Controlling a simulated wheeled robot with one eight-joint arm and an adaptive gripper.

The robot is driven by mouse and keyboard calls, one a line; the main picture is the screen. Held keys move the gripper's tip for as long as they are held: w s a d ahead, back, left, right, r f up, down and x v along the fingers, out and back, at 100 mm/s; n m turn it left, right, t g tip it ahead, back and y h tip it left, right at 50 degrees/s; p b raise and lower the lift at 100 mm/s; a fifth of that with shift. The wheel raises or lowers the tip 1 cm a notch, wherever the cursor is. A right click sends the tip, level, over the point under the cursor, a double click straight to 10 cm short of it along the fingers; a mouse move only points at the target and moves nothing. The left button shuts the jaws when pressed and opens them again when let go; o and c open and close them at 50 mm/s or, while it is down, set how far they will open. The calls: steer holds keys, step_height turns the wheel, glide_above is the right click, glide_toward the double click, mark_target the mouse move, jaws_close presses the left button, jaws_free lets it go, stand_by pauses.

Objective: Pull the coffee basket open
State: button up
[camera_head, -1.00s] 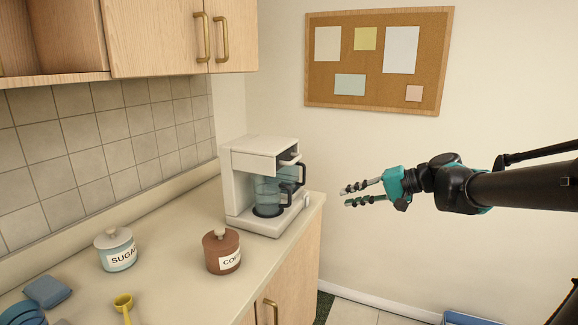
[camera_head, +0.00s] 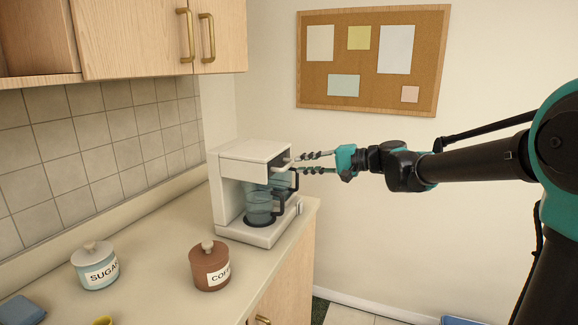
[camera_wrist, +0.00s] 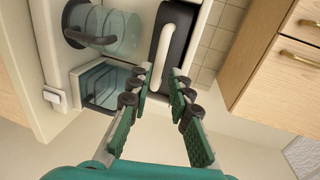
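The white coffee maker (camera_head: 240,166) stands at the counter's far end. Its coffee basket appears to be the upper dark front with a pale handle (camera_wrist: 170,42) in the wrist view; in the head view, a small pale handle (camera_head: 290,159) shows there. A clear blue carafe (camera_head: 260,206) sits below; it also shows in the wrist view (camera_wrist: 122,34). My gripper (camera_head: 297,163) is at the machine's upper right side. In the wrist view its fingers (camera_wrist: 162,78) are parted, on either side of the dark front's near end. I cannot tell whether they touch it.
A clear blue box-shaped part (camera_wrist: 100,84) lies beside my left finger in the wrist view. The sugar jar (camera_head: 96,266) and brown coffee jar (camera_head: 210,267) stand nearer on the counter (camera_head: 155,260). Cupboards (camera_head: 130,38) hang above. Room is free right of the machine.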

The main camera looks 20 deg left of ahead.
mark_target(290, 165)
steer(key=shift+x, duration=2.75)
steer(key=shift+s, duration=0.1)
steer(key=shift+c, duration=0.2)
jaws_close()
